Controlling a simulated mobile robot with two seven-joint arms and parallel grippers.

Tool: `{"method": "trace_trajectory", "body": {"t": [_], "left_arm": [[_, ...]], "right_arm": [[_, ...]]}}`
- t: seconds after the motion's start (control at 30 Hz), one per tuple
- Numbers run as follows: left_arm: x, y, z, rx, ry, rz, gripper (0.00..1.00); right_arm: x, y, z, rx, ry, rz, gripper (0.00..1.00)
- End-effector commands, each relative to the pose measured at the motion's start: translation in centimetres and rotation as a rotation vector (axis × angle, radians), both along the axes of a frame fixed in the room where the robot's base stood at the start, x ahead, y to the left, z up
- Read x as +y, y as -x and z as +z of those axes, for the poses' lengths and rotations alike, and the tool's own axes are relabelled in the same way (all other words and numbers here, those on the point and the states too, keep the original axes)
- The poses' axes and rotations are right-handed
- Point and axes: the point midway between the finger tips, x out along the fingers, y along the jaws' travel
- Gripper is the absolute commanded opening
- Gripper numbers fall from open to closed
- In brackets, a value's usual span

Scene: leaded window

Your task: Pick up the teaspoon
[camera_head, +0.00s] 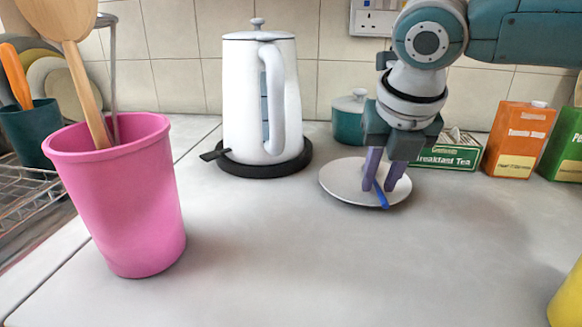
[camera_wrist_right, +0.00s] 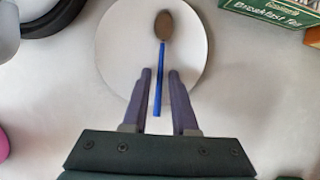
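The teaspoon has a blue handle (camera_head: 381,195) and lies on a white saucer (camera_head: 340,184) on the worktop. In the right wrist view the teaspoon (camera_wrist_right: 161,60) shows whole, with its brownish bowl toward the top and the handle pointing toward my gripper and past the rim of the saucer (camera_wrist_right: 118,40). My right gripper (camera_head: 381,187) is open above the saucer, pointing down. In the right wrist view its purple fingers (camera_wrist_right: 160,72) stand either side of the blue handle, with gaps on both sides. My left gripper is not in view.
A white kettle (camera_head: 240,95) on a black base stands left of the saucer. A pink utensil pot (camera_head: 130,205) is at front left. A tea box (camera_head: 450,157), an orange carton (camera_head: 517,140) and a green carton (camera_head: 566,148) stand behind right.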

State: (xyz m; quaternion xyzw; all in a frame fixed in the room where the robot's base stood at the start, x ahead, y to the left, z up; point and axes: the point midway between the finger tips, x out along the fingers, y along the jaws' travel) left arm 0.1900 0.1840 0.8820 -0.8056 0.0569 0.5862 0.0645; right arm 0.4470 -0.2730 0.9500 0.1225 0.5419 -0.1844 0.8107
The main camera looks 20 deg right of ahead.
Motion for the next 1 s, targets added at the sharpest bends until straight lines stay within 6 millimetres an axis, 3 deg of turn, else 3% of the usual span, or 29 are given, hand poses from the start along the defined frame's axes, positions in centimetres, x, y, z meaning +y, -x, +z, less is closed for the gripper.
{"method": "trace_trajectory", "body": {"t": [0.67, 0.9, 1.0], "left_arm": [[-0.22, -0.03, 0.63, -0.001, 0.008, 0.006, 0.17], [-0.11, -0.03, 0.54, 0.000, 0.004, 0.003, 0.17], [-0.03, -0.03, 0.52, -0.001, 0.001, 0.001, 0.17]], "right_arm": [[-0.04, 0.02, -0.21, 0.001, 0.001, -0.002, 0.27], [-0.03, 0.01, -0.28, 0.000, 0.000, -0.001, 0.02], [-0.03, 0.02, -0.28, 0.000, 0.000, -0.001, 0.00]]}}
